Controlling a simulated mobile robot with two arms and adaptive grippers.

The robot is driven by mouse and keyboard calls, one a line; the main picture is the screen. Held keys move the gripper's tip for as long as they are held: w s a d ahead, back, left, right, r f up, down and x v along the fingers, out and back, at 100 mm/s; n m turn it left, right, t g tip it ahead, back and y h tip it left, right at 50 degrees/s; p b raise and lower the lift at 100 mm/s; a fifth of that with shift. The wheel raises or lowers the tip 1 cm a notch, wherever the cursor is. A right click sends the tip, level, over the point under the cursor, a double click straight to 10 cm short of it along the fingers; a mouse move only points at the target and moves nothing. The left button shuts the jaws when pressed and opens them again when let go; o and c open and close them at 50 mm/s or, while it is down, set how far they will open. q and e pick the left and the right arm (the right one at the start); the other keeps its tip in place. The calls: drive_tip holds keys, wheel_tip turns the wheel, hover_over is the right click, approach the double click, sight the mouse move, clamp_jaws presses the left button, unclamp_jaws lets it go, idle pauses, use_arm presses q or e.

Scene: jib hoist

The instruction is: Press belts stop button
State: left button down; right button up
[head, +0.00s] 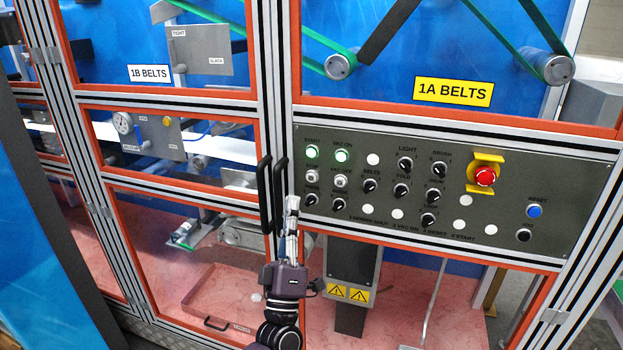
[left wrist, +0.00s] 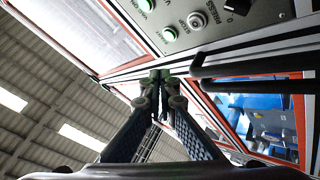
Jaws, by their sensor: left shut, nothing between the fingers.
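The grey control panel (head: 455,215) carries the buttons. The stop button (head: 311,177) is pale and sits at the panel's left, below the lit green START button (head: 312,152). In the left wrist view the stop button (left wrist: 196,20) has a STOP label, beside a lit green button (left wrist: 169,34). My left gripper (head: 292,203) is shut and empty, pointing up just below and left of the stop button, in front of the panel's lower left edge. Its closed fingertips (left wrist: 160,78) show apart from the button in the left wrist view. My right gripper is not in view.
Black door handles (head: 272,193) stand close beside my left fingertips; one handle (left wrist: 250,65) crosses the left wrist view. A red emergency button (head: 485,176) with a yellow guard and a blue RESET button (head: 534,211) are farther right. Several black knobs and aluminium frame bars are nearby.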

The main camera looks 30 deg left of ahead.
sight(311, 178)
use_arm(q)
drive_tip(key=shift+w+a+b, duration=0.35)
drive_tip(key=shift+w+b, duration=0.3)
drive_tip(key=shift+w, duration=0.75)
drive_tip(key=shift+w+a+b, duration=0.3)
drive_tip(key=shift+w+b, duration=0.35)
drive_tip(key=shift+w, duration=0.75)
drive_tip(key=shift+w+a+b, duration=0.35)
drive_tip(key=shift+w+b, duration=0.3)
drive_tip(key=shift+w, duration=0.75)
drive_tip(key=shift+w+f, duration=0.1)
drive_tip(key=shift+w, duration=0.05)
drive_tip(key=shift+w+b, duration=0.15)
drive_tip(key=shift+b, duration=0.15)
drive_tip(key=shift+w+a, duration=0.1)
drive_tip(key=shift+w, duration=0.05)
